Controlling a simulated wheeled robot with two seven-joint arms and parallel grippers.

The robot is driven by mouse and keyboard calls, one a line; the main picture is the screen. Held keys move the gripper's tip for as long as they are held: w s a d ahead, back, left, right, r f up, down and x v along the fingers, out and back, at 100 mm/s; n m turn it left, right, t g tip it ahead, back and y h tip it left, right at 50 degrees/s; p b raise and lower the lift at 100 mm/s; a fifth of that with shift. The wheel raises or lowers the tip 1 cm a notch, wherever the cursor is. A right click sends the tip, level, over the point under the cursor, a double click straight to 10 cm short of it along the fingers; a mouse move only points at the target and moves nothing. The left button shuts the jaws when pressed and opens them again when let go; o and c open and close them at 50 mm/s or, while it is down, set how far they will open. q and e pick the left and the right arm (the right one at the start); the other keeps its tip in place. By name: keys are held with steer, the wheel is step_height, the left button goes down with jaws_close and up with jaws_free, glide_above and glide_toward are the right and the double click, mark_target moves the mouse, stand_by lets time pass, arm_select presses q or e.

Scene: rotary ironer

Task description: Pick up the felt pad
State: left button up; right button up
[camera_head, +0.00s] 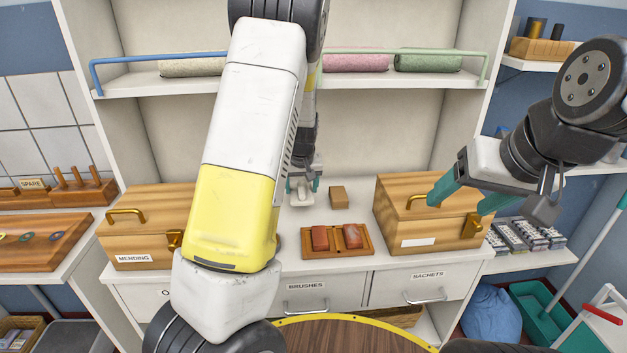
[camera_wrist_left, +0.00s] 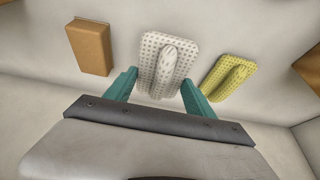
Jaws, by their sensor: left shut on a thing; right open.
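The felt pad, a white dotted pad with a raised ridge (camera_wrist_left: 164,66), lies on the pale surface in the left wrist view, between the teal fingers of my left gripper (camera_wrist_left: 157,88). In the head view my left gripper (camera_head: 303,186) is at the back of the white counter, behind my own forearm, and only a small part of the white pad (camera_head: 299,198) shows. I cannot tell any gap under the pad. My right gripper (camera_head: 465,200) is open and empty, in front of the right wooden box (camera_head: 390,225).
A yellow pad (camera_wrist_left: 229,78) and a brown block (camera_wrist_left: 90,47) flank the white pad; the block (camera_head: 338,197) also shows in the head view. A wooden tray (camera_head: 336,253) with two red pieces stands in front. The MENDING box (camera_head: 148,243) is at left.

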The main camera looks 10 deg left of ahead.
arm_select(q)
steer(key=s, duration=0.4)
steer(key=s+r, duration=0.1)
steer(key=s, duration=0.4)
steer(key=s+d, duration=0.1)
steer(key=s, duration=0.3)
steer(key=shift+s+r, duration=0.15)
steer(key=shift+s, duration=0.25)
steer(key=o, duration=0.5)
steer(key=c, duration=0.3)
steer(key=shift+w+a, duration=0.1)
steer(key=shift+c, duration=0.3)
